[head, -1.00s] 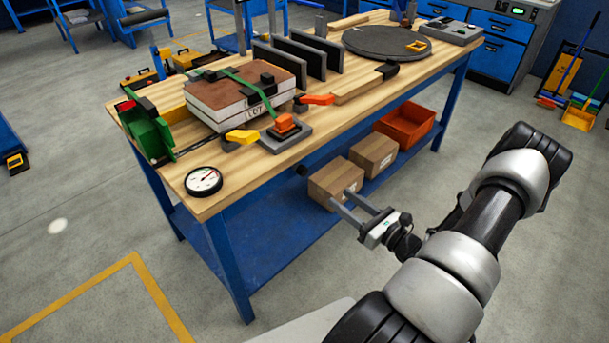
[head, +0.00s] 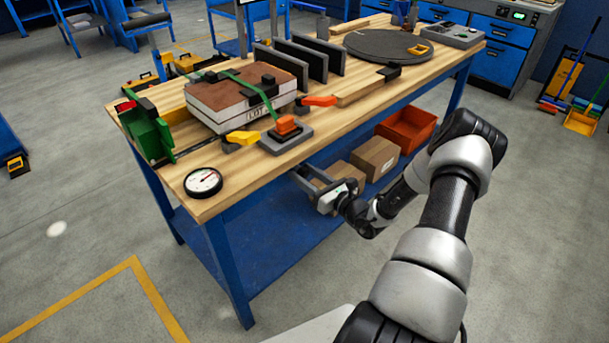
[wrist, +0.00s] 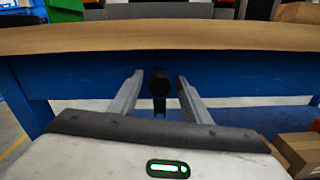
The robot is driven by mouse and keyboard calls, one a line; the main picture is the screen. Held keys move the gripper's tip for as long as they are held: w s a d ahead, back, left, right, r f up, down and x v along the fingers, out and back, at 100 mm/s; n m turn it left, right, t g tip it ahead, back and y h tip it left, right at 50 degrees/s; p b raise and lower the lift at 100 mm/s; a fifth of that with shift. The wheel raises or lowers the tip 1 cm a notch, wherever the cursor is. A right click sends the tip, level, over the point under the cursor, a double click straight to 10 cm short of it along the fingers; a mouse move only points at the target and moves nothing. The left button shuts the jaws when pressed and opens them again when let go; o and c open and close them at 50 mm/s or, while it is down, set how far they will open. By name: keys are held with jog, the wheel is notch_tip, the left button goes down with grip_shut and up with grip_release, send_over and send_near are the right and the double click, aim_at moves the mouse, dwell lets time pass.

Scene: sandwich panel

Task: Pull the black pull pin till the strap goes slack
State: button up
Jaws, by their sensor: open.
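The black pull pin (wrist: 160,82) shows in the wrist view as a round black knob under the table's front edge, against the blue frame. It appears between my gripper's (wrist: 159,90) two fingers, near their tips, with a gap on each side. I cannot tell how deep it sits between them. In the head view my gripper (head: 303,177) is open just below the table edge, and the pin cannot be made out there. The green strap (head: 236,79) runs over the brown-topped panel stack (head: 225,98) down to the orange buckle (head: 287,124) and looks straight.
The wooden tabletop (head: 230,187) overhangs just above my gripper. A yellow lever (head: 243,138), an orange lever (head: 319,101) and a dial gauge (head: 203,182) sit along its front. Cardboard boxes (head: 375,158) and an orange bin (head: 406,129) stand on the lower shelf.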

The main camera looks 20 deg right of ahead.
grip_shut()
jog(key=shift+p+v, duration=0.4)
jog(key=shift+v, duration=0.4)
jog(key=shift+s+d, duration=0.15)
jog(key=shift+s, duration=0.2)
grip_release()
jog(key=shift+s, duration=0.1)
jog(key=p+v, duration=0.1)
jog(key=v, duration=1.6)
jog(key=shift+p, duration=0.3)
